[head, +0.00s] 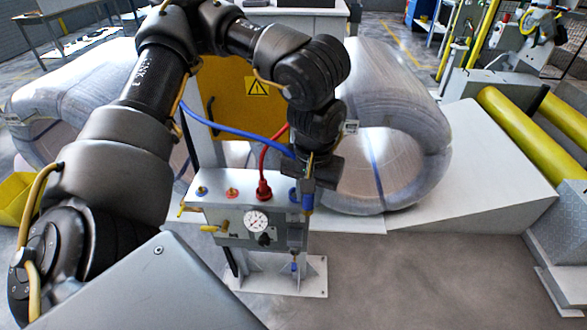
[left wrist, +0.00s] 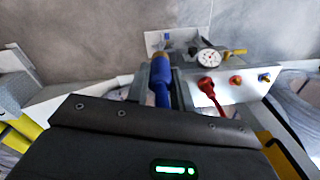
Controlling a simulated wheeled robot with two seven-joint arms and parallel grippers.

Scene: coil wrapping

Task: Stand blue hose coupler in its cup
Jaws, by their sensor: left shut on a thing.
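My left gripper (head: 312,182) is shut on the blue hose coupler (head: 307,203), above the right end of the grey valve panel (head: 225,212). The coupler hangs roughly upright below the jaws. In the left wrist view the coupler (left wrist: 161,82) shows as a blue body with a brass-coloured tip pointing away from the gripper. A grey bracket-like part (head: 296,236) is at the panel's right side, below the coupler; I cannot tell for sure whether it is the cup. The coupler's tip looks clear of it. A blue hose (head: 235,131) runs toward the gripper. My right gripper is not in view.
A red hose plug (head: 264,190) stands on the panel just left of the coupler. The panel carries a gauge (head: 256,221) and yellow valve handles. A wrapped coil (head: 400,150) stands close behind on the right. Floor in front is clear.

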